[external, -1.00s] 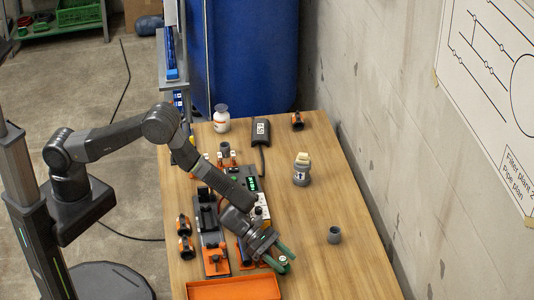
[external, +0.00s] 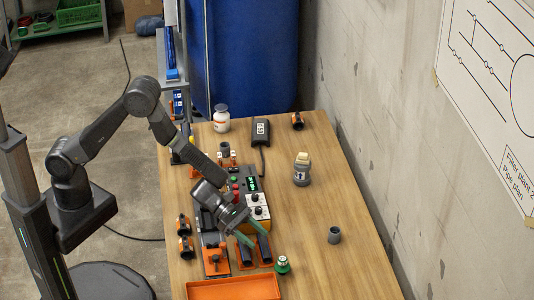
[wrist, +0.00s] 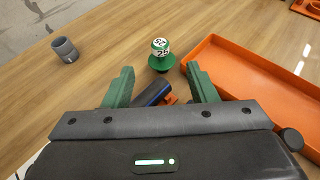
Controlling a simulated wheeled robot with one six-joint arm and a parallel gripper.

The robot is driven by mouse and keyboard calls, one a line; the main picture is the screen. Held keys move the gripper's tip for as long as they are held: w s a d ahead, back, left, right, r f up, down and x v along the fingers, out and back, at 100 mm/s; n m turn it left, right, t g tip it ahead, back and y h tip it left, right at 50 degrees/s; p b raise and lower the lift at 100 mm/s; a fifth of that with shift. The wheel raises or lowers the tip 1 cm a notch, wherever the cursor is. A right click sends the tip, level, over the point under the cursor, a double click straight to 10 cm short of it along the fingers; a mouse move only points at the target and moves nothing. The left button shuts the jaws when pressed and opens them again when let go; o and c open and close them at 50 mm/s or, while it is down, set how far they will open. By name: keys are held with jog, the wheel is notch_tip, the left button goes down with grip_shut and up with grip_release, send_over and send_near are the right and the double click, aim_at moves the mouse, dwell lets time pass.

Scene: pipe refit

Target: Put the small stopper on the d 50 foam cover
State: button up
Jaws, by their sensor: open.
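A green piece with a white, dark-marked top (external: 282,264) stands upright on the table right of the orange tray's back edge. It looks like a stopper, but I cannot confirm its size. It also shows in the wrist view (wrist: 160,50), ahead of my fingers and apart from them. My gripper (external: 262,246) is open and empty, with green fingers above the dark blue tubes; in the wrist view its fingers (wrist: 159,78) are spread. Two dark blue tubes (external: 264,250) sit in orange holders beneath. I cannot tell which thing is the d 50 foam cover.
The orange tray (external: 234,290) is at the front edge. A grey cup-like fitting (external: 334,235), a grey bottle (external: 302,168) and a black box with a label (external: 261,132) stand on the table. A control panel (external: 256,205) is beside my arm. The table's right side is mostly clear.

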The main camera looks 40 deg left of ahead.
jog(key=shift+a, duration=0.15)
dwell(0.3)
jog(key=shift+s+a+r+b, duration=0.15)
jog(key=shift+a+b, duration=0.5)
jog(key=shift+b, duration=0.4)
jog(key=p, duration=0.3)
send_near(283, 259)
jog(key=x, duration=0.4)
jog(key=shift+s+d+f, duration=0.1)
jog(key=shift+d+f, duration=0.2)
jog(key=shift+f, duration=0.05)
jog(key=p+x, duration=0.3)
jog(key=shift+d+f, duration=0.1)
jog(key=shift+d, duration=0.3)
jog(key=shift+d+f, duration=0.35)
jog(key=shift+d, duration=0.25)
